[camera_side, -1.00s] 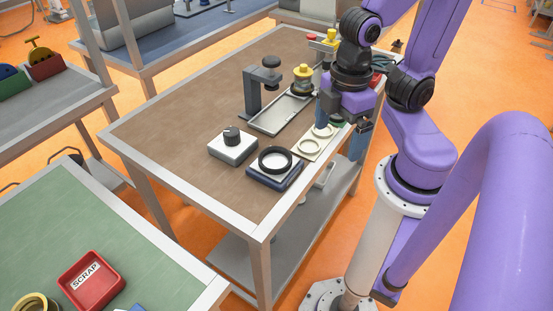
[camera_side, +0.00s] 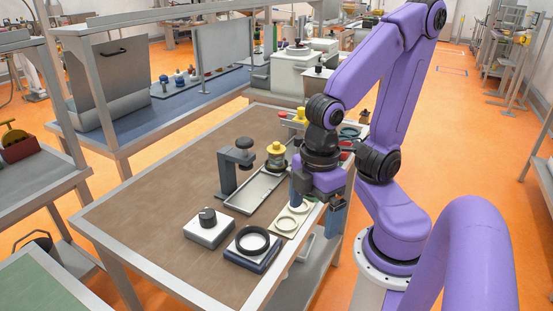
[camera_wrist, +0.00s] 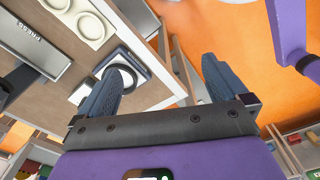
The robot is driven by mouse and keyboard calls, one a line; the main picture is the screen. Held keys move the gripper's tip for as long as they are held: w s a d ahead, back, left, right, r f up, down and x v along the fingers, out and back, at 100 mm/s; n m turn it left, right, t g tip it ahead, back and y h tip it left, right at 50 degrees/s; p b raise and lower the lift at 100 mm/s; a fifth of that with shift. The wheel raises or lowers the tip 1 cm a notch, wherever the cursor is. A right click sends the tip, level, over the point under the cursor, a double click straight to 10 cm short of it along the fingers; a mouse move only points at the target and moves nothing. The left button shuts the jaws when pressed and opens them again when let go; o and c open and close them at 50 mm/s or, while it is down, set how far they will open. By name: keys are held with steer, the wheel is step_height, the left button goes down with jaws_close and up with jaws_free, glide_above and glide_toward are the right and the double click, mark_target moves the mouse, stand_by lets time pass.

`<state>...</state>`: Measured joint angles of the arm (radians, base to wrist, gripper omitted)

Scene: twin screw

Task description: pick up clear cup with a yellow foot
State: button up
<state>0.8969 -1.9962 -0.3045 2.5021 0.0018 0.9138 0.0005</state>
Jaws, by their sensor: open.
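No clear cup with a yellow foot can be made out for sure. In the side view, a yellow-topped piece (camera_side: 276,149) with a wider dark and metallic lower part stands at the far end of the long grey tray (camera_side: 245,203); I cannot tell if any of it is clear. My gripper (camera_side: 316,212) is open, pointing down at the table's right edge, on the near side of that piece and apart from it.
A white plate with two rings (camera_side: 279,233) lies beside my gripper. Nearer are a dark blue block with a black ring (camera_side: 264,262) and a white box with a black knob (camera_side: 203,235). A dark upright stand (camera_side: 226,174) rises left of the tray. The table's left side is clear.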

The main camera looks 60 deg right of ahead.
steer(key=shift+c, duration=1.4)
